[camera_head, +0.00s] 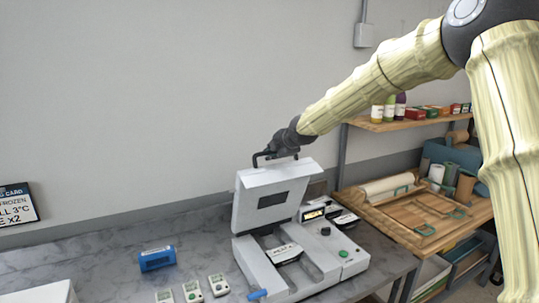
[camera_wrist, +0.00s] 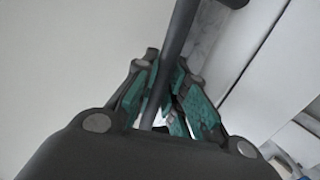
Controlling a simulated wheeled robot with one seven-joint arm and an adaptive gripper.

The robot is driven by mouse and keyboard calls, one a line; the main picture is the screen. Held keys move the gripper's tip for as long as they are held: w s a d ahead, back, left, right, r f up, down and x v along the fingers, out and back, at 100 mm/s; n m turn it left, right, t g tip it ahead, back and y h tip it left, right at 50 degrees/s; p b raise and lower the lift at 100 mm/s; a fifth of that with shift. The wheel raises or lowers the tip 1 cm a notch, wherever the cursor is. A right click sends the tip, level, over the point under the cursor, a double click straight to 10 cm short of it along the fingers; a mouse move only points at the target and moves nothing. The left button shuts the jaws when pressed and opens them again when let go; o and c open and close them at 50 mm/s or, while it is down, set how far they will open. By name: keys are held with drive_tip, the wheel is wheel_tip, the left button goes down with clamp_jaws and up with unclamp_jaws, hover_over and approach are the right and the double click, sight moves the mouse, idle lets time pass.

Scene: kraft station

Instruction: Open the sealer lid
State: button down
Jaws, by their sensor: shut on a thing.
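My gripper (camera_head: 284,147) is at the lid's top edge. In the wrist view my gripper (camera_wrist: 170,98) has its green pads closed around a dark bar, the lid handle (camera_wrist: 181,30). The white lid surface (camera_wrist: 262,70) shows at the right there. The handle's lower part is hidden between the pads.
A blue box (camera_head: 157,259) and several small white cases (camera_head: 191,292) with green marks lie left of the sealer. A wooden tray (camera_head: 430,238) and shelf (camera_head: 410,122) with bottles are at right. Back-left counter is clear.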

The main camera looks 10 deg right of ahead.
drive_tip(key=shift+d+r, duration=0.1)
drive_tip(key=shift+d, duration=0.15)
drive_tip(key=c, duration=1.8)
unclamp_jaws()
drive_tip(key=shift+w, duration=0.1)
drive_tip(key=o, duration=0.3)
drive_tip(key=shift+d, duration=0.15)
drive_tip(key=shift+o, duration=0.2)
drive_tip(key=shift+a, duration=0.3)
drive_tip(key=v, duration=1.2)
drive_tip(key=shift+d, duration=0.25)
